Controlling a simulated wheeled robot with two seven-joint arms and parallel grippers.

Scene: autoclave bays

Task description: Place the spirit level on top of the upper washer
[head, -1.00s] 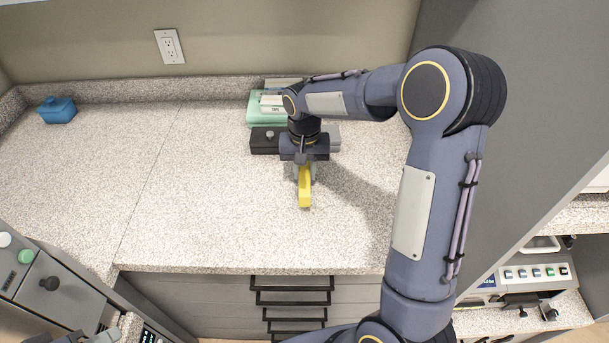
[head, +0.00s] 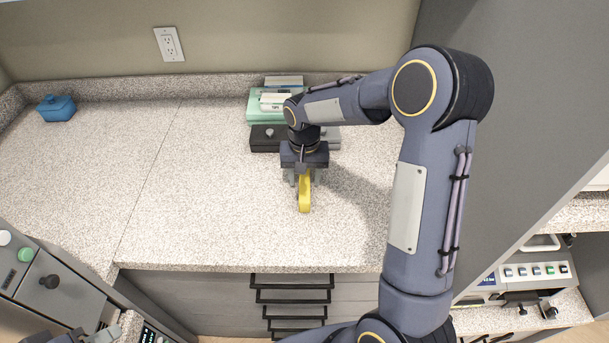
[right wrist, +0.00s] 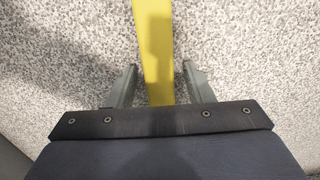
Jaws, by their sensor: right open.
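The yellow spirit level (head: 304,194) lies on the speckled countertop, its near end pointing to the counter's front edge. My right gripper (head: 304,180) is above it, pointing down, with open jaws. In the right wrist view the yellow level (right wrist: 154,50) runs between the two grey fingers of the right gripper (right wrist: 160,88), with a gap on each side. The gripper hides the level's far end in the head view. I cannot make out an upper washer for certain.
Behind my right gripper are a black box (head: 264,138) and a green case (head: 257,106) with white items on it. A blue container (head: 57,108) stands at the back left. The countertop (head: 200,190) left of the level is clear. Drawers (head: 290,290) are below its front edge.

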